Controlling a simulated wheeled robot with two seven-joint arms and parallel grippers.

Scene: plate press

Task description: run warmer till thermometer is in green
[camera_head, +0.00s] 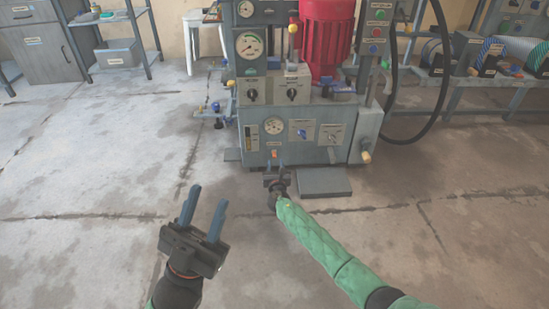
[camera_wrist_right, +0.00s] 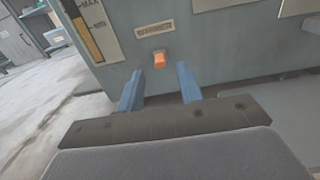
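The grey press machine (camera_head: 310,150) stands ahead. My right gripper (camera_head: 277,178) is just in front of and below the switch. In the right wrist view its blue fingers (camera_wrist_right: 158,88) are apart and empty, with the switch beyond them. My left gripper (camera_head: 205,212) is open and empty over the floor.
A level gauge marked MAX and MIN (camera_wrist_right: 92,30) is left of the switch. Two larger dials (camera_head: 249,45), knobs and a red motor (camera_head: 326,30) are higher up. A black hose (camera_head: 440,90) hangs at right. A grey floor plate (camera_head: 323,182) lies before the machine. Floor at left is clear.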

